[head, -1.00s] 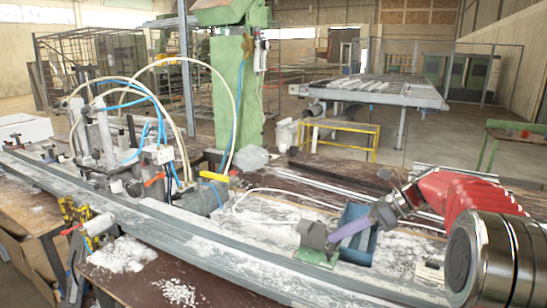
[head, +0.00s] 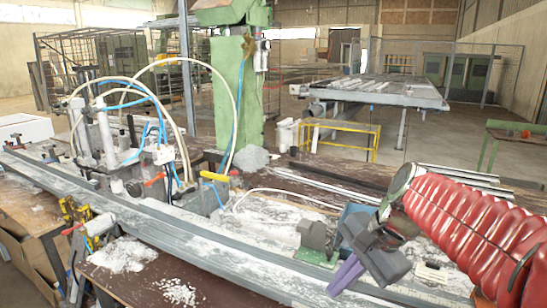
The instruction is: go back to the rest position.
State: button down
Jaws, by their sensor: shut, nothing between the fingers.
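My gripper (head: 336,288) is in the lower right of the head view, with its purple fingers shut and pointing down and to the left. Nothing shows between the fingers. It appears in front of the bench, just right of and below a small grey clamp block (head: 314,234) on a green base. My gripper's dark body hides part of the bench and of a blue box (head: 354,211) behind it. Whether the fingertips touch the bench surface cannot be told. My red ribbed arm reaches in from the right edge.
A long grey profile rail (head: 150,222) runs across the bench front. A clamp machine (head: 105,135) with hoses stands at left, and a green column (head: 236,105) behind it. A pale slotted piece (head: 432,277) lies right of my gripper. White debris covers parts of the bench.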

jog(key=s+d+f+n+t+h, duration=0.1)
jog(key=s+f+n+h, duration=0.1)
jog(key=s+n, duration=0.4)
jog(key=s+d+f+n+t+h, duration=0.1)
jog(key=s+f+n+t+h, duration=0.1)
jog(key=s+n, duration=0.4)
jog(key=shift+s+d+f, duration=0.15)
jog(key=shift+s+d, duration=0.15)
jog(key=shift+s, duration=0.35)
jog(key=shift+w, duration=0.1)
dwell(0.5)
